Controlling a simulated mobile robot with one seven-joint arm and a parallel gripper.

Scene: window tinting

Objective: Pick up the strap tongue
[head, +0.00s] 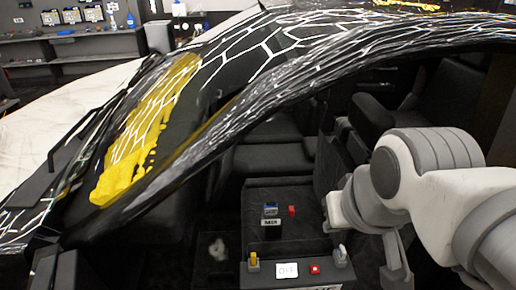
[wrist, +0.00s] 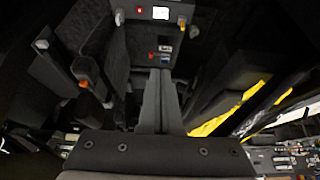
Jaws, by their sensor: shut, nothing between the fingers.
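My gripper (wrist: 156,74) shows in the wrist view as two dark grey fingers pressed together, with nothing between them. In the head view my gripper (head: 396,274) hangs at the right, beside the dark console. I cannot make out the strap tongue for certain. In the wrist view, a small orange piece (wrist: 83,84) and a light grey piece (wrist: 41,44) sit on a dark panel left of my fingers, apart from them. My arm may hide this panel in the head view.
The console (head: 258,190) carries a blue item (head: 270,209), a red item (head: 291,210), a yellow lever (head: 254,261), a grey lever (head: 340,255), a white label (head: 287,271) and a red button (head: 315,268). The car pillar (head: 215,130) and seats (head: 455,95) bound the space.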

